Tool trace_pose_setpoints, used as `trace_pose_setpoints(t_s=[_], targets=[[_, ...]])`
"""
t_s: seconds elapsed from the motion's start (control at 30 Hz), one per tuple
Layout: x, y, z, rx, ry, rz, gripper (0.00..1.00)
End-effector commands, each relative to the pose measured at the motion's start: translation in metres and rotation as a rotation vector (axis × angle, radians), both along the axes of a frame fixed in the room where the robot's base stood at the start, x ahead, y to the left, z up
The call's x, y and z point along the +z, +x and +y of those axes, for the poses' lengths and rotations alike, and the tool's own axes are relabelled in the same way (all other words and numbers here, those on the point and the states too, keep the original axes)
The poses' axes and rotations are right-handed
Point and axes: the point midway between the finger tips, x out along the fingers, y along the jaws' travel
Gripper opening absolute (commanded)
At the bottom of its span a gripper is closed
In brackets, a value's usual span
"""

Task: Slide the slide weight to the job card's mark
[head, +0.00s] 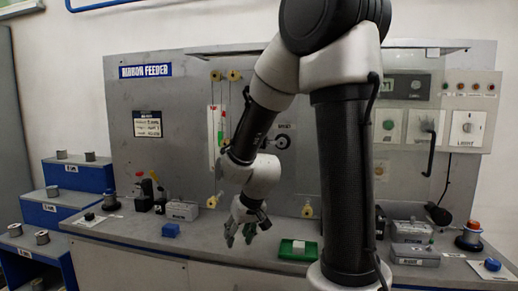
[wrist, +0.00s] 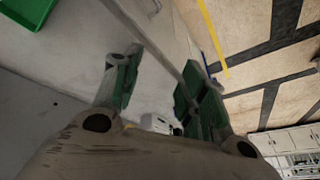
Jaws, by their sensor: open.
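My gripper (head: 248,232) is open and hangs fingers-down above the front part of the bench, with nothing between its fingers in the head view. In the wrist view its two green-padded fingers (wrist: 158,88) are spread apart. The job card (head: 147,124) appears to be the dark-headed card on the panel's left; its text is too small to read. I cannot tell for certain which part is the slide weight. My arm hides part of the panel.
Blue shelves with spools (head: 70,175) stand at left. A red-topped button (head: 472,230) and grey boxes (head: 412,232) are at right.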

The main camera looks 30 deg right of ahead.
Motion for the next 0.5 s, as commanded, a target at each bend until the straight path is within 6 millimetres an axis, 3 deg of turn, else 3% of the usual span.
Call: trace_pose_setpoints(t_s=[0.03, 0.1, 0.2, 0.27, 0.37, 0.5], targets=[[-0.015, 0.031, -0.004, -0.03, -0.013, -0.074, 0.42], [-0.024, 0.074, -0.016, -0.08, -0.052, -0.216, 0.42], [-0.023, 0.123, -0.042, -0.155, -0.145, -0.428, 0.42], [-0.013, 0.146, -0.061, -0.203, -0.221, -0.557, 0.42], [0.019, 0.169, -0.094, -0.284, -0.375, -0.779, 0.42], [0.097, 0.168, -0.128, -0.397, -0.606, -1.073, 0.42]])
